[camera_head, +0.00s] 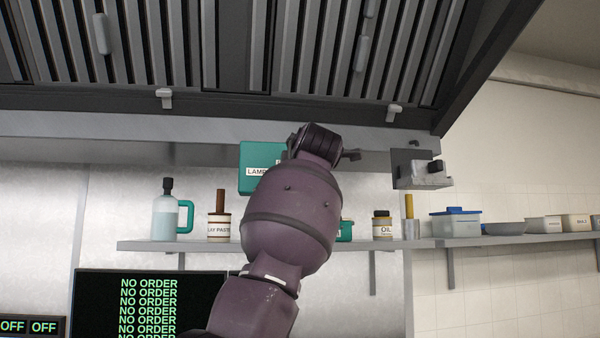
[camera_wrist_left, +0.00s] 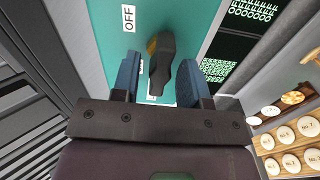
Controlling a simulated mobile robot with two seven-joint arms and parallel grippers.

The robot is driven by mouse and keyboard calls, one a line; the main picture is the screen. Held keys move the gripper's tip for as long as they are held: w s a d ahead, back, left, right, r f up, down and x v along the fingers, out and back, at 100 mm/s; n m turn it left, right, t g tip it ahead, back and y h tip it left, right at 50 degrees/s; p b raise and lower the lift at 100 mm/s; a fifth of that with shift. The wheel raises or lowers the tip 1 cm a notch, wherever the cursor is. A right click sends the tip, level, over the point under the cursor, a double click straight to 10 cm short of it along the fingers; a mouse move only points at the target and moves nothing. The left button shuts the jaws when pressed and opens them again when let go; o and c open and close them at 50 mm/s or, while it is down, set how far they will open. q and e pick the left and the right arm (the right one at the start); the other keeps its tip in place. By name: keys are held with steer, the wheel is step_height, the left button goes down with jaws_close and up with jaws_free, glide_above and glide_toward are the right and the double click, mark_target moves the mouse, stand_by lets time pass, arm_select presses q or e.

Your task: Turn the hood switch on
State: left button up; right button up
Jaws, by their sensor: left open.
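The teal switch box (camera_head: 256,158) hangs at the hood's lower edge in the head view, partly covered by my left arm; part of its label reads "LAMP". In the left wrist view the teal panel (camera_wrist_left: 108,22) fills the upper middle, with an "OFF" label near the top. A dark lever (camera_wrist_left: 161,62) with a brass-coloured base stands out from it. My left gripper (camera_wrist_left: 158,82) is open, its blue fingers on either side of the lever, with visible gaps. In the head view its fingers are mostly hidden behind my arm. My right gripper is not in view.
The hood (camera_head: 220,125) with slatted filters spans the top. A shelf (camera_head: 205,245) below holds a bottle (camera_head: 166,215), a paste jar (camera_head: 218,228) and an oil jar (camera_head: 382,225). A grey box (camera_head: 420,172) sits at the hood's right. A dark "NO ORDER" screen (camera_head: 100,305) is lower left.

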arm_select(q)
steer(key=s+d+b, duration=0.1)
steer(key=s+b, duration=0.3)
steer(key=s, duration=0.2)
steer(key=shift+s, duration=0.35)
